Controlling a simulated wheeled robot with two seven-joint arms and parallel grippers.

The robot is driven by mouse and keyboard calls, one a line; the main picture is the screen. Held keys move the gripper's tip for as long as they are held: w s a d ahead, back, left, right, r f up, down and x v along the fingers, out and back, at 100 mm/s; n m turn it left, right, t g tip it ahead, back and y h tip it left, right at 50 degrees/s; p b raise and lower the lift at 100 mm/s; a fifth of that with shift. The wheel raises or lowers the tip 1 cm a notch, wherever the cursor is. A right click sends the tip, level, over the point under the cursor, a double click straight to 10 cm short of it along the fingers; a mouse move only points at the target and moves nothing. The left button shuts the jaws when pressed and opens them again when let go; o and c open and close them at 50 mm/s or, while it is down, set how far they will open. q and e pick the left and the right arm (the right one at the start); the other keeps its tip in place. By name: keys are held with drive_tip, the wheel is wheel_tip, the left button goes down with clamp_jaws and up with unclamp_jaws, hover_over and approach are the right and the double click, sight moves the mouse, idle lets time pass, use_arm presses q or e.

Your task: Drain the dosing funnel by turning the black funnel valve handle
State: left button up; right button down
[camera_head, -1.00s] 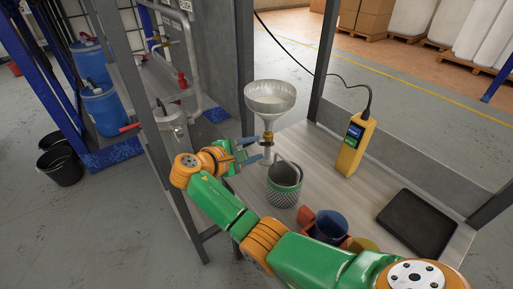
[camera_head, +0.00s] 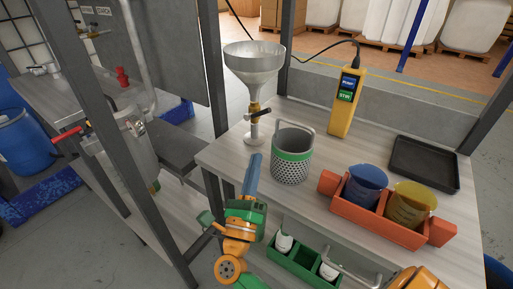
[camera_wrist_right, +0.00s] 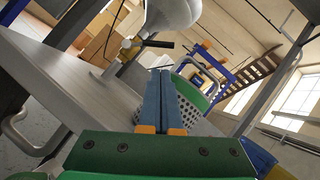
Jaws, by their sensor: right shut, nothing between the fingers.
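The handle also shows in the right wrist view (camera_wrist_right: 158,44), beyond the fingers. My right gripper (camera_head: 254,158) is shut and empty, in front of the funnel and left of the perforated cup, apart from the handle. Its blue fingers (camera_wrist_right: 163,76) lie together in the wrist view. I cannot tell how much liquid the funnel holds. My left gripper is not in view.
A perforated metal cup (camera_head: 291,168) with a green band stands right of the funnel. An orange rack (camera_head: 386,222) holds blue and yellow beakers. A yellow meter (camera_head: 345,105) and black tray (camera_head: 424,165) stand behind. A grey post (camera_head: 132,130) rises left of the table.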

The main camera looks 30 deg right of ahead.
sight(257, 114)
drive_tip(key=p+x, duration=0.2)
drive_tip(key=x, duration=0.7)
drive_tip(key=shift+p, duration=0.35)
drive_tip(key=shift+w+d+r, duration=0.1)
drive_tip(key=shift+r, duration=0.05)
